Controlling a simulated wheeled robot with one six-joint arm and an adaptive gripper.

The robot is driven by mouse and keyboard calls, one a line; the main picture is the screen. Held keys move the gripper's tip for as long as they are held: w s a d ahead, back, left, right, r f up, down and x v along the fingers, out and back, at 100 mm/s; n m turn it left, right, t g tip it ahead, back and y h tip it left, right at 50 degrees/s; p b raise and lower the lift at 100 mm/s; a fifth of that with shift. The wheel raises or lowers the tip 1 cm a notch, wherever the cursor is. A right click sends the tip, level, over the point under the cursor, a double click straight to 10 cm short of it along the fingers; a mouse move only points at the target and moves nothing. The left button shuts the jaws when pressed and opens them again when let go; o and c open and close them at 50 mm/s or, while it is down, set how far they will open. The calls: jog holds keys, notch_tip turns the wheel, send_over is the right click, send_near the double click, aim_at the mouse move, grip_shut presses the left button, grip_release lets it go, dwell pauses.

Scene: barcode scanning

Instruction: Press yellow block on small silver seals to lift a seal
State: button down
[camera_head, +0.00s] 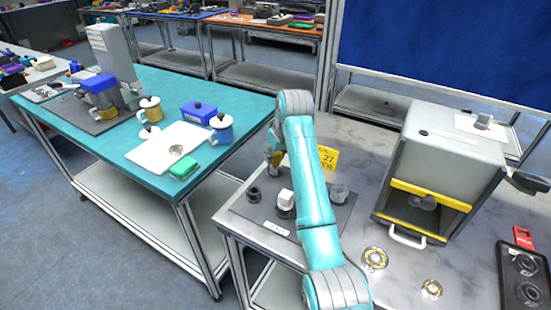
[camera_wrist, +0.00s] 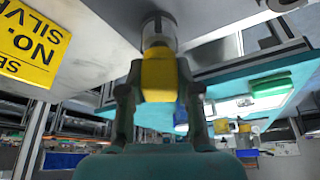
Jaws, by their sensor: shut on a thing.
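My gripper (camera_wrist: 158,95) is shut on a yellow block (camera_wrist: 158,75), with one dark finger on each side of it in the wrist view. A grey, partly clear cylinder (camera_wrist: 160,30) sits directly beyond the block's far end; I cannot tell whether they touch or are one piece. In the head view my gripper (camera_head: 273,158) is left of my arm, above the back-left of the bench. A yellow sign (camera_head: 327,158) stands behind my arm; in the wrist view the sign (camera_wrist: 30,40) reads "NO." and "SILV". No small silver seals are clearly seen.
A dark mat (camera_head: 262,216) holds a black piece (camera_head: 254,195), a white-topped piece (camera_head: 285,203) and a grey piece (camera_head: 339,193). A grey box machine (camera_head: 445,160) stands right. A teal table (camera_head: 110,165) with mugs stands left, across a gap.

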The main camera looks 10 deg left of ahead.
jog(key=shift+r, duration=2.8)
jog(key=shift+f, duration=2.8)
jog(key=c, duration=1.4)
grip_release()
jog(key=shift+c, duration=0.2)
grip_shut()
